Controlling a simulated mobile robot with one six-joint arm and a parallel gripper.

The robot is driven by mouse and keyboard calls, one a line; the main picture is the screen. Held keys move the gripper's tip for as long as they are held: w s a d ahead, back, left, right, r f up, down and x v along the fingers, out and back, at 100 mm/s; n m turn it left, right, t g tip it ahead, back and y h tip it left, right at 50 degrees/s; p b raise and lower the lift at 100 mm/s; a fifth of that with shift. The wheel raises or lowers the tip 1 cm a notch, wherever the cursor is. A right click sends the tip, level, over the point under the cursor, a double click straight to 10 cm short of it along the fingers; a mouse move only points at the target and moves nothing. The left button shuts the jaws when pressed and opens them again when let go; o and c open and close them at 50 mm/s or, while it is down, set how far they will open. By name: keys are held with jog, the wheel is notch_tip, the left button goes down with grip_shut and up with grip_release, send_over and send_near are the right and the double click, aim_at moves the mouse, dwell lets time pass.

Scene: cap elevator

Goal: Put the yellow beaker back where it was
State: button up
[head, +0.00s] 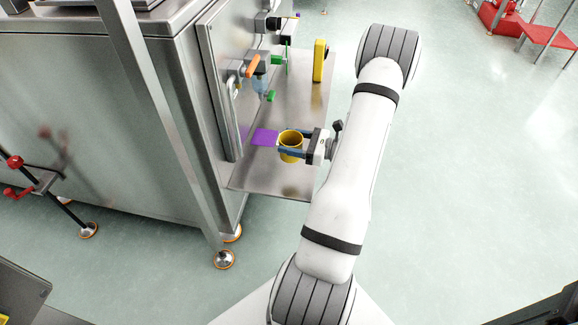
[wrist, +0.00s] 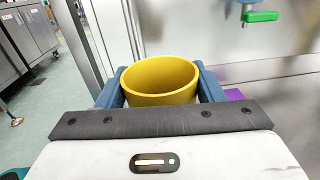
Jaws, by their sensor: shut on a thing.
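The yellow beaker (head: 291,146) is upright at the metal shelf (head: 298,97) on the side of the steel machine. My gripper (head: 291,145) is shut on it, with one blue finger on each side. In the wrist view the beaker (wrist: 161,82) sits between the two blue fingers (wrist: 161,88), its open rim facing up. I cannot tell whether its base touches the shelf. A purple patch (head: 264,136) lies on the shelf just left of the beaker. It shows partly in the wrist view (wrist: 234,95), behind the right finger.
A yellow upright block (head: 319,60) stands at the shelf's far end. An orange-handled valve (head: 252,66) and green-handled parts (head: 271,96) project from the machine panel above the shelf. The shelf's near part (head: 262,180) is bare. A red stand (head: 548,33) is far right.

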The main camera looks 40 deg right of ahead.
notch_tip(320, 180, down, 10)
jog(key=b, duration=0.4)
jog(key=shift+d, duration=0.15)
jog(key=shift+f, duration=0.15)
jog(key=o, duration=1)
